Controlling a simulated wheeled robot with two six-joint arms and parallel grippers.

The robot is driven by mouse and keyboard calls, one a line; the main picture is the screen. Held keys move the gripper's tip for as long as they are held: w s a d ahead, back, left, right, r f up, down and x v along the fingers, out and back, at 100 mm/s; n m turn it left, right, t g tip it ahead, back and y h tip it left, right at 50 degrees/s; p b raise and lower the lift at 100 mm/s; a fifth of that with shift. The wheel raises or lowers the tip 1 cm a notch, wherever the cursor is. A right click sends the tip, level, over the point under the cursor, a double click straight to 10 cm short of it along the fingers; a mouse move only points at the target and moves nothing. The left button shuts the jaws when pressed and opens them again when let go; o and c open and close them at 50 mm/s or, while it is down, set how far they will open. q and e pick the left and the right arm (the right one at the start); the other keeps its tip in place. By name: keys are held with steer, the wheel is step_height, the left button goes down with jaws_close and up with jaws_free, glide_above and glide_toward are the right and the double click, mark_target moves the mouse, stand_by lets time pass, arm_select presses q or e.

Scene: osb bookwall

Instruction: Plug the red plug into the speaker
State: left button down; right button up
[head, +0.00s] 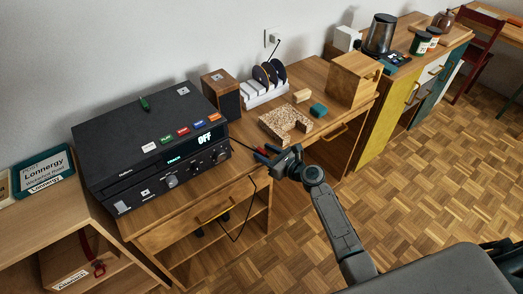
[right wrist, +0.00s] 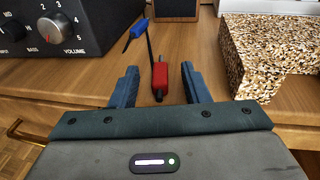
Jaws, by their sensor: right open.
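The red plug (right wrist: 160,76) lies on the wooden desk top, between and slightly beyond the fingertips of my right gripper (right wrist: 158,82). Both fingers stand apart from it, one on each side. A dark lead runs from its far end beside a blue piece (right wrist: 137,29). In the head view my right gripper (head: 270,153) is open at the desk's front edge and largely hides the plug. A wood-sided box with a dark front (head: 222,92), which looks like a speaker, stands behind. A black audio unit (head: 133,160) with knobs and an "OFF" display stands left. My left gripper is out of view.
A speckled block (head: 287,118) stands close to the right of my right gripper. A black cable (head: 249,207) hangs over the desk front.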

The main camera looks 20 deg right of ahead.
steer(key=shift+w+a, duration=0.15)
steer(key=shift+w, duration=0.1)
jaws_close()
